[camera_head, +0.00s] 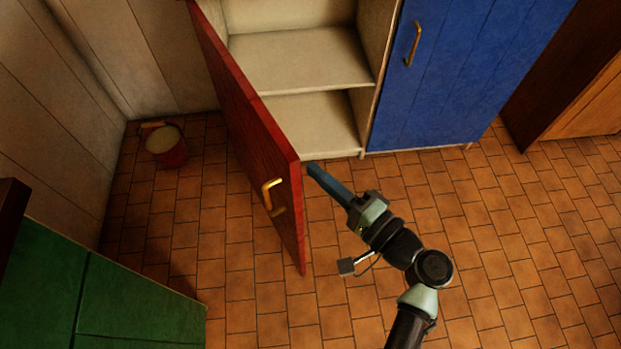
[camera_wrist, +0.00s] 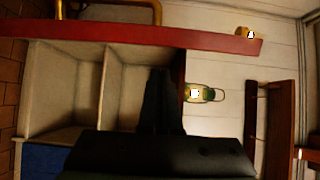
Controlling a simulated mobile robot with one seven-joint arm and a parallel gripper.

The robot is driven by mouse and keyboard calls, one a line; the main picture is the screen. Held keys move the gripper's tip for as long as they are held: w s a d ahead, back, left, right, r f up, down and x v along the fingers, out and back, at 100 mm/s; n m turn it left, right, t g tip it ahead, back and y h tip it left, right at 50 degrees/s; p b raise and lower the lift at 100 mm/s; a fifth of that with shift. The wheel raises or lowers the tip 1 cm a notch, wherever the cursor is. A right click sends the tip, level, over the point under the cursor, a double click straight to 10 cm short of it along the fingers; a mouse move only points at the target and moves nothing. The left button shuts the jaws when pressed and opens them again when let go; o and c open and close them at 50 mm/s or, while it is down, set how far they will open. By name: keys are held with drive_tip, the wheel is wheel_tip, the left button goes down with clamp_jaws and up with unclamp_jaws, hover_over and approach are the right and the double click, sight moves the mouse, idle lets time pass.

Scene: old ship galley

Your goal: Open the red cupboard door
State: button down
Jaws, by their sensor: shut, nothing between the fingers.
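The red cupboard door (camera_head: 262,140) stands wide open, swung out to the left in the head view, with a brass handle (camera_head: 271,196) on its outer face. In the wrist view the red door (camera_wrist: 200,38) shows edge-on across the top, with the brass handle (camera_wrist: 157,12) beyond it. The open cupboard (camera_head: 300,62) shows pale, bare shelves. My gripper (camera_head: 312,169) is shut and empty, just to the right of the door's free edge, on the inner side. I cannot tell whether it touches the door. In the wrist view its dark fingers (camera_wrist: 160,100) are together.
A blue cupboard door (camera_head: 460,70) is shut at the right. A red bucket (camera_head: 167,145) stands on the tiled floor by the left wall. A green cabinet (camera_head: 110,300) fills the lower left. A lantern (camera_wrist: 200,94) shows in the wrist view. The floor at the right is clear.

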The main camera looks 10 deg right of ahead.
drive_tip(key=shift+s+a+r, duration=0.1)
drive_tip(key=shift+s+a, duration=0.05)
drive_tip(key=shift+a, duration=0.35)
drive_tip(key=shift+s+a, duration=0.15)
drive_tip(key=shift+a, duration=0.35)
